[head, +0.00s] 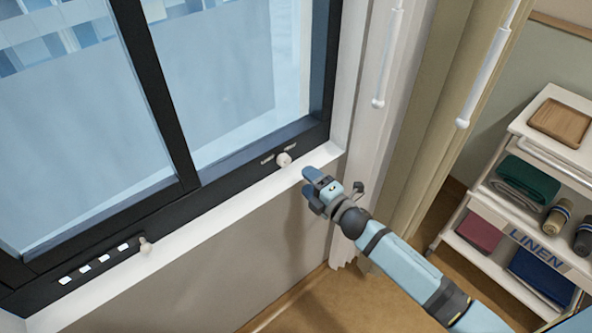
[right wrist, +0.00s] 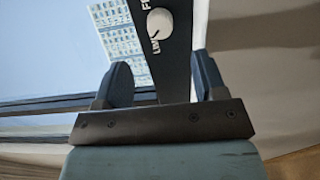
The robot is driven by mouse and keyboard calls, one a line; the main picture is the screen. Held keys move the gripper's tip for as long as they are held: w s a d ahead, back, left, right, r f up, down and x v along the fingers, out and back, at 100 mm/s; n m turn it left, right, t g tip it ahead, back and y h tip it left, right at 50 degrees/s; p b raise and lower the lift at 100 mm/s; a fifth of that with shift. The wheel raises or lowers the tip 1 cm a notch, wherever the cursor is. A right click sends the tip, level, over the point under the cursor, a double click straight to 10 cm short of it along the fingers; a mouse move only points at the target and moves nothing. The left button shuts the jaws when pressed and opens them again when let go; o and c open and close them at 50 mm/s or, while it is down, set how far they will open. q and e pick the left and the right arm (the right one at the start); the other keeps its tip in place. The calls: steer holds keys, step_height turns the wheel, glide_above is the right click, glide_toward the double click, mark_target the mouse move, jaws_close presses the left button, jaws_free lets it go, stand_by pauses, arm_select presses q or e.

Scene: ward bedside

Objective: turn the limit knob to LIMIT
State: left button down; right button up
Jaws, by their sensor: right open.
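The limit knob (head: 284,159) is a small pale round knob on the dark lower window frame, with small white lettering beside it. In the right wrist view the knob (right wrist: 160,22) shows beyond the fingertips, with partly readable "LIM" lettering at its lower left and cut-off lettering above it. I cannot tell for sure which mark the knob points to. My right gripper (head: 316,188) is just below and right of the knob, apart from it. In the right wrist view the gripper (right wrist: 163,76) is open, with nothing between its fingers. My left gripper is out of view.
A second pale handle (head: 145,246) sits further left on the frame beside several white squares. The white sill (head: 215,213) runs below the frame. Curtains (head: 415,120) hang to the right, with pale wands. A linen cart (head: 505,235) stands at far right.

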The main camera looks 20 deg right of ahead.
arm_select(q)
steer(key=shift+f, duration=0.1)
arm_select(e)
steer(key=v, duration=0.5)
stand_by(0.3)
